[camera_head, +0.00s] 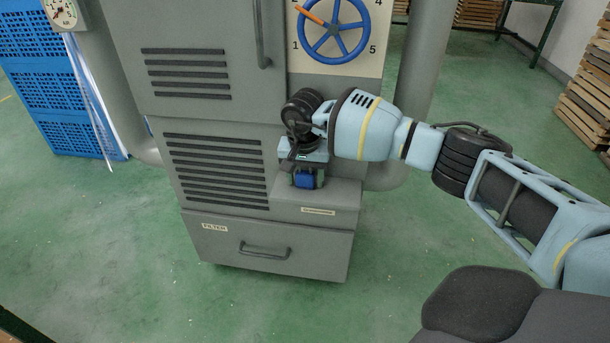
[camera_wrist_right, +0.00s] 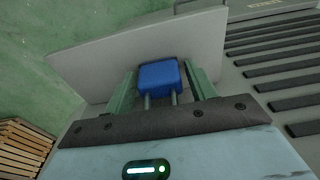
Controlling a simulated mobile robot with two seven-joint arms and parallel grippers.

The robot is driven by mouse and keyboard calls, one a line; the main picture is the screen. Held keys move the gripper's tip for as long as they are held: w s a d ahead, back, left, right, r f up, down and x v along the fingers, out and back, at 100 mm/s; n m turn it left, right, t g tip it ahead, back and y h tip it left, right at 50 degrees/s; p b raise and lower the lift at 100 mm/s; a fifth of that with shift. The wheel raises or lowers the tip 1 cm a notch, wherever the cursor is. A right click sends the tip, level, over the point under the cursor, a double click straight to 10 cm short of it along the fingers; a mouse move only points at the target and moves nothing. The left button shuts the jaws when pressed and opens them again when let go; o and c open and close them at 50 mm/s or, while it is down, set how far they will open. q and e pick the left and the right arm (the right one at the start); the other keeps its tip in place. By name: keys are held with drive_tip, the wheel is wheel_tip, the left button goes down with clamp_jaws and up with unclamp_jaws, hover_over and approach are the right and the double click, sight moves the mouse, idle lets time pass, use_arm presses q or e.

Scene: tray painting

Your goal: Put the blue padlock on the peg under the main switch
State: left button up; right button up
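The blue padlock (camera_head: 304,180) is at the grey ledge low on the front of the cabinet. Its blue body (camera_wrist_right: 159,76) also shows in the right wrist view, with the two shackle legs pointing back toward my palm. My right gripper (camera_head: 306,177) points down there, its green fingers on either side of the padlock body. I cannot tell whether the padlock rests on the ledge. My left gripper, the main switch and its peg are not in view.
The grey cabinet has louvres, a drawer (camera_head: 268,252) marked FILTER, and a blue handwheel (camera_head: 333,28) on a numbered plate above my wrist. Thick pipes (camera_head: 419,70) flank it. Blue crates (camera_head: 62,95) stand left, wooden pallets (camera_head: 588,95) right. The green floor (camera_head: 160,285) in front is open.

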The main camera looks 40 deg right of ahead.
sight(304, 175)
drive_tip(key=shift+o, duration=0.4)
drive_tip(key=r, duration=0.2)
drive_tip(key=r+p, duration=0.1)
drive_tip(key=r, duration=0.3)
drive_tip(key=shift+s+a+r+p, duration=0.25)
drive_tip(key=shift+a+r+p, duration=0.05)
drive_tip(key=shift+r, duration=0.6)
